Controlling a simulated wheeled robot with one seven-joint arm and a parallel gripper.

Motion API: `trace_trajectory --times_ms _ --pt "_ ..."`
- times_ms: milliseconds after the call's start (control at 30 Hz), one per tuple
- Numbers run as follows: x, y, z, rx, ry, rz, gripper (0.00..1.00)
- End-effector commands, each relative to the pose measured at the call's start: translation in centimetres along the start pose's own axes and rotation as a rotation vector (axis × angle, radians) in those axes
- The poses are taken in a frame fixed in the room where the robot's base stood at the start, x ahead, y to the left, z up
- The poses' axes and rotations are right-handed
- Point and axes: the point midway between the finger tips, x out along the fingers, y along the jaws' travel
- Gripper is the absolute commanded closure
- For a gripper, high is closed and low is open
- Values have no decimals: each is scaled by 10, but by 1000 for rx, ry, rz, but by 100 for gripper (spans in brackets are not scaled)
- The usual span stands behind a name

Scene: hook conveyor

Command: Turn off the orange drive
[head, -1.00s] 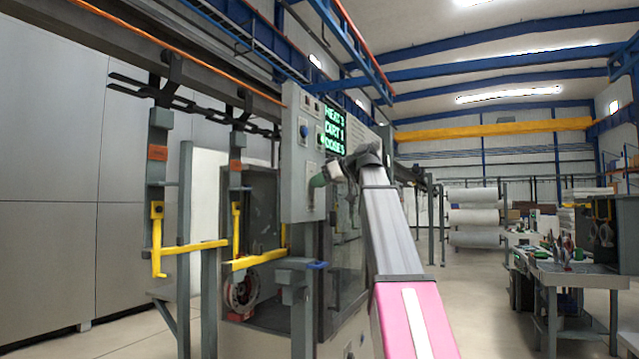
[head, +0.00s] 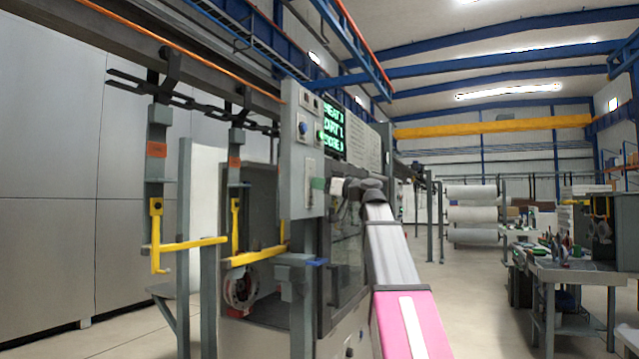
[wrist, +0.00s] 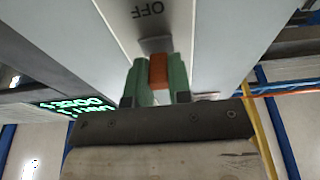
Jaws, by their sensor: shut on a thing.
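A grey control panel (head: 300,130) stands at the middle left of the head view. My gripper's green fingers (wrist: 157,80) are shut on a small orange handle (wrist: 158,70) just below that word in the picture. A grey piece (wrist: 155,45) lies between the handle and the strip. In the head view, my gripper (head: 318,184) is at the lower part of the panel, and the handle is too small to make out.
Yellow hooks (head: 157,235) hang from the overhead conveyor (head: 180,85) at left. A blue handle (head: 318,262) sits below the panel. A workbench (head: 575,270) stands at right, with clear floor (head: 470,310) before it.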

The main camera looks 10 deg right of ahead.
Motion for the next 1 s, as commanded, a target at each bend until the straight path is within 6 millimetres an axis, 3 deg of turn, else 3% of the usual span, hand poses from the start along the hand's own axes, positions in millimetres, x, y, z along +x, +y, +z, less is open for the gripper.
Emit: trace_trajectory --times_ms 400,1000 --pt "-1 0 9 1 227 1 100" --pt "0 0 9 -1 272 0 100"
